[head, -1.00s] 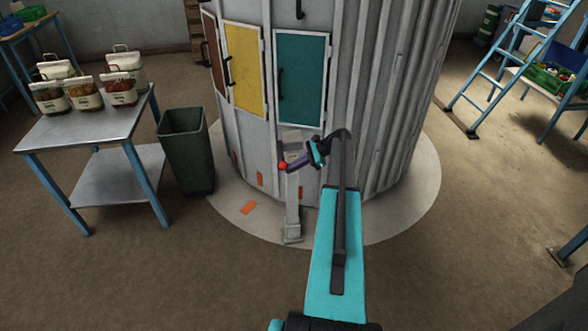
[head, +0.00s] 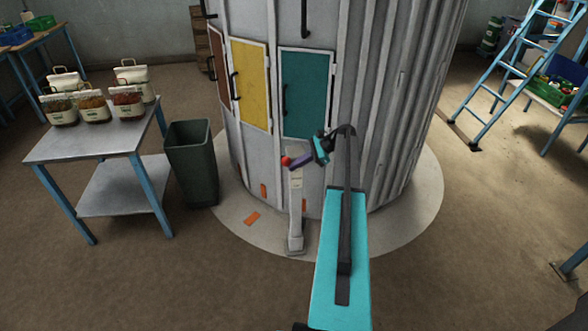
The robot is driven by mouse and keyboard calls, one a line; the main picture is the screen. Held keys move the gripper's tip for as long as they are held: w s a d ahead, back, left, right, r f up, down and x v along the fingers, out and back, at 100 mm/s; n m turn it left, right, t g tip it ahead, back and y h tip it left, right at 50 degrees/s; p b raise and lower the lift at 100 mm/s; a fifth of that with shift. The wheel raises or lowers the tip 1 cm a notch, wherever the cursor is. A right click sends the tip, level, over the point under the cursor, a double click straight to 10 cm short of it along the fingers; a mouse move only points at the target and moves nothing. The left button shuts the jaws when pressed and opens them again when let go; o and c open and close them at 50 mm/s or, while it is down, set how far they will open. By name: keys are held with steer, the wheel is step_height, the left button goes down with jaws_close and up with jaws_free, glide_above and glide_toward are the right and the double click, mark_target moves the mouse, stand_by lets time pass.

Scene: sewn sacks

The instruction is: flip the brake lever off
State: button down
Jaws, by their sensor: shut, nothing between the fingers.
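The brake lever shows as a red knob (head: 286,161) at the top of a pale upright post (head: 295,205), in front of the round ribbed metal silo. The lever's arm is mostly hidden behind the gripper or too small to make out.
The silo (head: 385,120) carries a yellow door (head: 250,85) and a teal door (head: 305,95). A dark green bin (head: 191,165) and a metal table (head: 95,140) with several sacks stand left. A blue ladder (head: 515,75) stands right. The floor in front is open.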

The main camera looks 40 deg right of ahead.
steer(key=shift+w+d+r, duration=0.15)
steer(key=shift+w+r, duration=0.25)
steer(key=shift+r, duration=0.25)
steer(key=shift+d, duration=0.1)
steer(key=s+a+f, duration=0.1)
steer(key=s+f, duration=0.2)
steer(key=f, duration=0.1)
steer(key=s+d+r+b, duration=0.1)
steer(key=d+r+b, duration=0.2)
steer(key=d, duration=0.6)
steer(key=shift+s+r, duration=0.35)
steer(key=shift+r, duration=0.4)
steer(key=shift+s, duration=0.15)
